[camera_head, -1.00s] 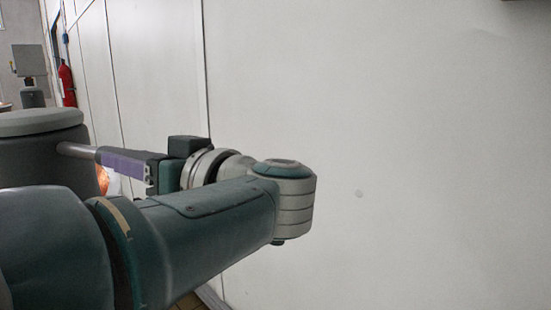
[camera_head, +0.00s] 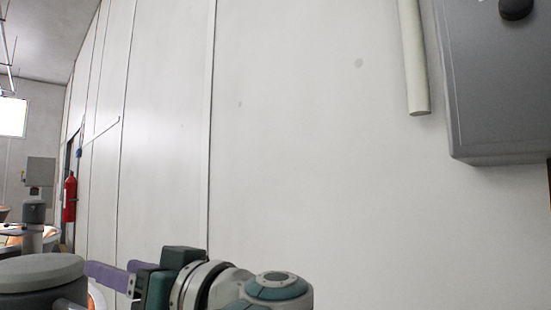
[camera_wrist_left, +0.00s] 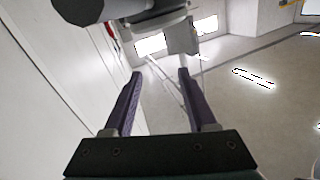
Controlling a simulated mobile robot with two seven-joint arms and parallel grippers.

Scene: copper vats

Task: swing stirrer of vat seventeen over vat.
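A dark grey stirrer head (camera_head: 42,268) with a flat round top stands at the lower left of the head view. A light rod (camera_head: 72,302) sticks out of its side. No number shows on it. My left gripper (camera_head: 92,274), with purple fingers, is beside the stirrer head, to its right. In the left wrist view its fingers (camera_wrist_left: 160,78) are apart with nothing held between them. Dark and light grey rounded parts (camera_wrist_left: 150,22), probably the stirrer, lie past the fingertips. A little copper (camera_head: 96,296) shows below the gripper; the rest of that vat is hidden. My right gripper is out of view.
A pale panelled wall (camera_head: 290,150) stands close behind my left arm. A grey wall box (camera_head: 495,85) and a pale pipe (camera_head: 413,60) hang at upper right. A fire extinguisher (camera_head: 70,198) and another stirrer (camera_head: 34,212) are farther back at left.

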